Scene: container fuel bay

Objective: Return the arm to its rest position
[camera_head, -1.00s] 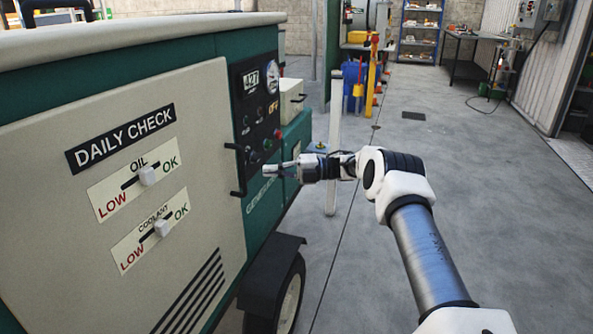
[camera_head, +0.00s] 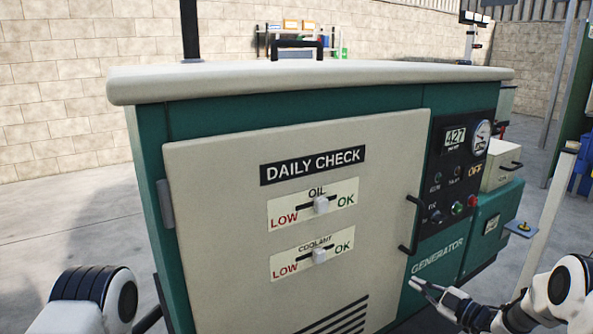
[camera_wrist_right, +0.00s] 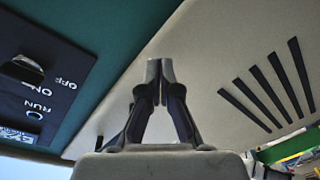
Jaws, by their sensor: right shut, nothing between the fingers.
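My right gripper (camera_head: 420,287) is at the lower right of the head view, beside the generator (camera_head: 290,85) and below the door handle. In the right wrist view its two fingers (camera_wrist_right: 160,72) are shut together and empty. The generator's cream door (camera_wrist_right: 215,70) lies beyond them there. My right arm (camera_head: 565,290) comes in from the lower right corner. Part of my left arm (camera_head: 92,295) shows at the lower left, but its gripper is out of view.
The closed door carries an OIL slider (camera_head: 321,205) and a COOLANT slider (camera_head: 319,256), both between LOW and OK. A black handle (camera_head: 412,225) sticks out near my right gripper. The control panel (camera_head: 460,170) reads 427. A pale post (camera_head: 545,220) stands at the right.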

